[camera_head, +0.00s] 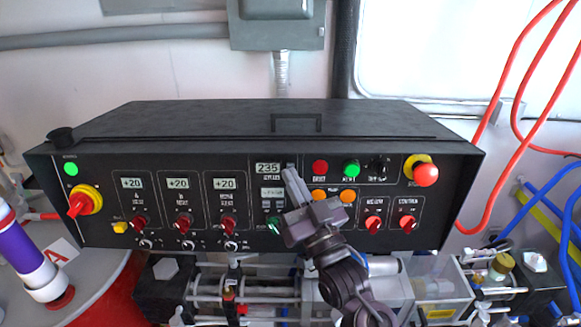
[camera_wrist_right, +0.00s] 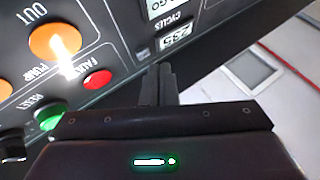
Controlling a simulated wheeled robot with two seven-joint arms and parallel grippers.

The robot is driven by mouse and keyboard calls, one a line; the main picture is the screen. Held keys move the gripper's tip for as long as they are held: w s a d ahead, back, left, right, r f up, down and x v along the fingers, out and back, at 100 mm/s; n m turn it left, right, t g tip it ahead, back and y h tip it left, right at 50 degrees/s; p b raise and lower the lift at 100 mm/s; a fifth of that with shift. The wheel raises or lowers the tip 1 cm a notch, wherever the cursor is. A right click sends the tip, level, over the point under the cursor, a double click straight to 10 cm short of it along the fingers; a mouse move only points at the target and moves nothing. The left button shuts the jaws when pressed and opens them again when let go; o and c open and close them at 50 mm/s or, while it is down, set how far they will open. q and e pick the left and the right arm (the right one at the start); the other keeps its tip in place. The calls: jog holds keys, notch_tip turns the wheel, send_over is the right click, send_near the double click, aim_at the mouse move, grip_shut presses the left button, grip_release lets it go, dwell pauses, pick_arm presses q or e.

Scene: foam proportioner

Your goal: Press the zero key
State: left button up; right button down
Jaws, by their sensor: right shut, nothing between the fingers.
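The black control panel (camera_head: 245,155) carries a small cycles counter (camera_head: 268,168) reading 235 in the head view. The same counter (camera_wrist_right: 174,40) shows in the right wrist view. The zero key cannot be made out clearly; the area just right of the counter is partly hidden by my fingers. My right gripper (camera_head: 289,174) is shut and empty. Its fingertips are at the panel face, close to the counter's right side. In the right wrist view the closed fingers (camera_wrist_right: 163,75) point at the panel beside the counter. Whether they touch it, I cannot tell. My left gripper is not in view.
Near the fingers are a red fault button (camera_head: 320,167), a green button (camera_head: 351,168) and orange buttons (camera_head: 347,196). A red emergency stop (camera_head: 425,174) is at the right, a red-yellow rotary switch (camera_head: 82,203) at the left. Red hoses (camera_head: 500,110) hang at the right.

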jog(key=shift+w, duration=0.1)
jog(key=shift+w+f, duration=0.1)
jog(key=shift+w, duration=0.2)
jog(key=shift+w, duration=0.4)
dwell(0.8)
jog(key=shift+s, duration=0.85)
jog(key=s+p, duration=0.1)
jog(key=s, duration=0.1)
jog(key=s+r+p, duration=0.1)
jog(key=s, duration=0.2)
dwell(0.4)
